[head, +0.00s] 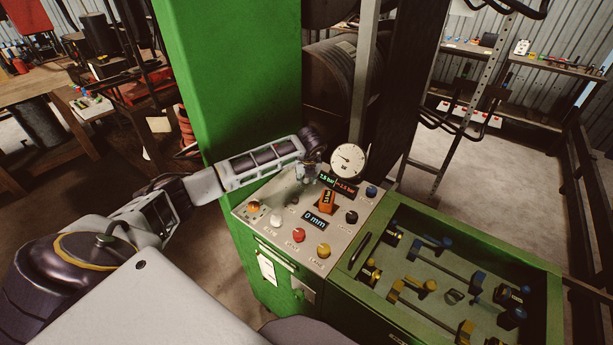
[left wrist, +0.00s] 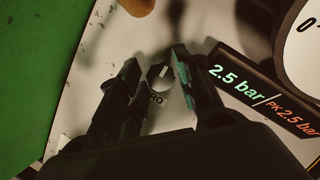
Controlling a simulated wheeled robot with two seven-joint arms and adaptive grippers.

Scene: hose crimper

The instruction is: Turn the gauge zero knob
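The gauge zero knob (left wrist: 160,76) is a small dark knob with a pale pointer mark, beside a label of which "RO" shows. It lies between the two fingers of my left gripper (left wrist: 155,82) in the left wrist view, with a gap on each side. The fingers are open and point at the panel. In the head view my left gripper (head: 312,152) hangs over the back of the control panel (head: 274,214), left of the round white gauge (head: 347,161). The knob is hard to make out there, behind or beside the gripper. My right gripper is not in view.
A display reading 2.5 bar (left wrist: 260,98) sits close right of the fingers. The panel carries an orange switch (head: 327,201), a 0 mm display (head: 314,221) and several colored buttons. A green column (head: 235,80) rises behind. A green tray with tools (head: 545,300) adjoins at right.

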